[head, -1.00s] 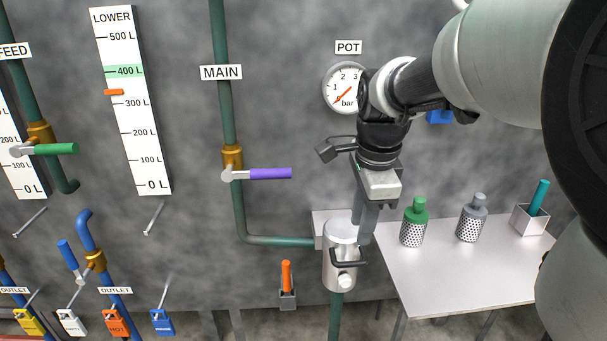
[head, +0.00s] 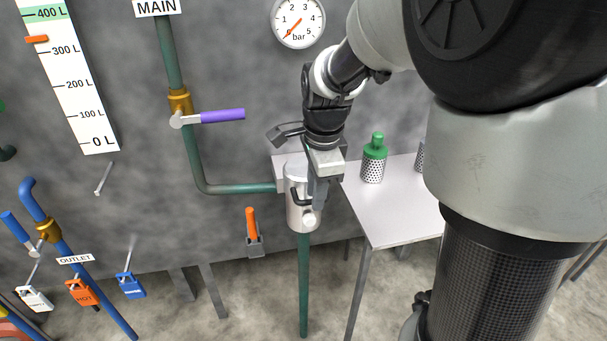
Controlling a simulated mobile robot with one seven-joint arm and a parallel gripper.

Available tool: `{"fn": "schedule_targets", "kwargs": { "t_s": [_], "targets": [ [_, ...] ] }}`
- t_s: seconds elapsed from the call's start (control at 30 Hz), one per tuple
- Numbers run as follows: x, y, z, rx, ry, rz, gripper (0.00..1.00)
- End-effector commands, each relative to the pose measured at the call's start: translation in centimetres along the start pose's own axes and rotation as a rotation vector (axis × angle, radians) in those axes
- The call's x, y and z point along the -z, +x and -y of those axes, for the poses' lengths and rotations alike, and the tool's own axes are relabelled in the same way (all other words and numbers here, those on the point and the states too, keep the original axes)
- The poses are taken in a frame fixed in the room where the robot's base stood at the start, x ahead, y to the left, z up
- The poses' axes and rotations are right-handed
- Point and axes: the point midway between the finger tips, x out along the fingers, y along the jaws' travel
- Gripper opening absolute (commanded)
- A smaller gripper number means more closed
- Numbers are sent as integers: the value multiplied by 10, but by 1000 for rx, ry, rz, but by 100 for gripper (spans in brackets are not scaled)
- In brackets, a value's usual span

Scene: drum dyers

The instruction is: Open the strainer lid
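The strainer is a pale metal cylinder (head: 302,215) on the green MAIN pipe, in the middle of the head view. Its lid (head: 296,170) is partly hidden by my gripper. A dark handle (head: 297,196) shows at the strainer's front, with a round light knob (head: 309,218) below it. My gripper (head: 319,204) points down in front of the strainer's right side, its fingers beside the handle. I cannot tell whether the fingers touch the handle, or how far apart they are.
A grey table (head: 395,205) stands to the right, with a green-topped perforated basket (head: 374,163) on it. A purple-handled valve (head: 215,116) is up left. An orange-handled tool (head: 252,228) sits in a wall holder left of the strainer. My arm hides the table's right part.

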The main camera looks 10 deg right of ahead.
Motion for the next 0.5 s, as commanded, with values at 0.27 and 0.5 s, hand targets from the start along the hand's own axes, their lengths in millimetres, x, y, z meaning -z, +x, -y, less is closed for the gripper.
{"fn": "schedule_targets", "kwargs": {
  "t_s": [0.27, 0.5],
  "targets": [
    [0, 0, 0, 0, 0, 0, 0],
    [0, -5, 2, -16, 0, 0, 0]
  ]
}}
